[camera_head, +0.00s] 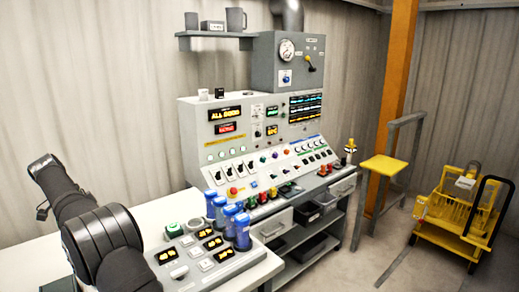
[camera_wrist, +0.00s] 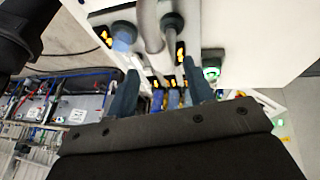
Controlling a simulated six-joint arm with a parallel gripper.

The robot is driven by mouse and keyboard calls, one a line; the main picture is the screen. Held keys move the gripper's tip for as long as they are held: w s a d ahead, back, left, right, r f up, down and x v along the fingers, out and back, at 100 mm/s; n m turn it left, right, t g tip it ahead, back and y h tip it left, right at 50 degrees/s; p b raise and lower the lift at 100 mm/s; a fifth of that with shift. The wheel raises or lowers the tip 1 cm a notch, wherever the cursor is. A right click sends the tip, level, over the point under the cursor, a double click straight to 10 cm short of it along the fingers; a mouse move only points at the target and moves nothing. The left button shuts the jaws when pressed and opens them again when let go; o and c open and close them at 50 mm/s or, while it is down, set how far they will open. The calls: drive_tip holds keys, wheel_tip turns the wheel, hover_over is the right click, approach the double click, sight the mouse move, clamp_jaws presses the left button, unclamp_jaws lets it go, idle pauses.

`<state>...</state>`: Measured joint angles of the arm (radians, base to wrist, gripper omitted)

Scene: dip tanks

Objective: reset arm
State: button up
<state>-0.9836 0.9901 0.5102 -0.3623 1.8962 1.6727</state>
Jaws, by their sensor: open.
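My dark grey arm (camera_head: 100,235) rises at the lower left of the head view, bent over the white table. I cannot make out the jaws in that view. In the wrist view my gripper (camera_wrist: 161,85) shows two dark fingers, spread apart with a gap between them. Nothing is held between the fingers. Beyond the gap are small blue and yellow things, too blurred to name. A pale panel with amber displays (camera_wrist: 181,52) lies past the fingertips.
Blue-capped cylinders (camera_head: 242,232) stand by a sloped box with amber readouts (camera_head: 166,256) on the white table (camera_head: 160,212), close to my arm. A large control console (camera_head: 232,150) stands behind. A yellow cart (camera_head: 447,215) is at the right, with open floor before it.

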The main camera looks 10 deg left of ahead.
drive_tip(key=x, duration=0.4)
drive_tip(key=shift+d+f, duration=0.1)
drive_tip(key=shift+s+d+n, duration=0.2)
drive_tip(key=shift+s+n, duration=0.05)
drive_tip(key=shift+n, duration=0.35)
drive_tip(key=shift+s+d+n+t, duration=0.15)
drive_tip(key=shift+n+t, duration=0.25)
idle(1.1)
